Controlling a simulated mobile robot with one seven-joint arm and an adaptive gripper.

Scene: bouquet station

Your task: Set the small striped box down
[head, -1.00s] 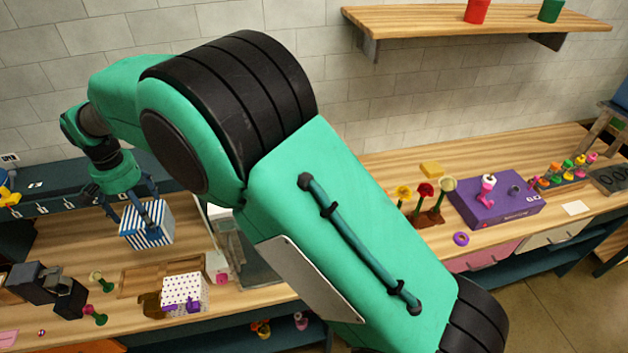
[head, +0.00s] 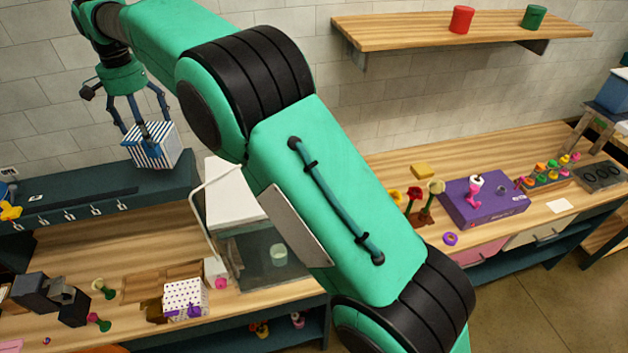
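The far finger is partly hidden.
A spotted white box (head: 186,298) with purple marks stands on the bench below. A glass-fronted white cabinet (head: 235,200) is right of the shelf. Yellow items (head: 10,208) sit at the shelf's left end. The shelf's middle top looks clear.

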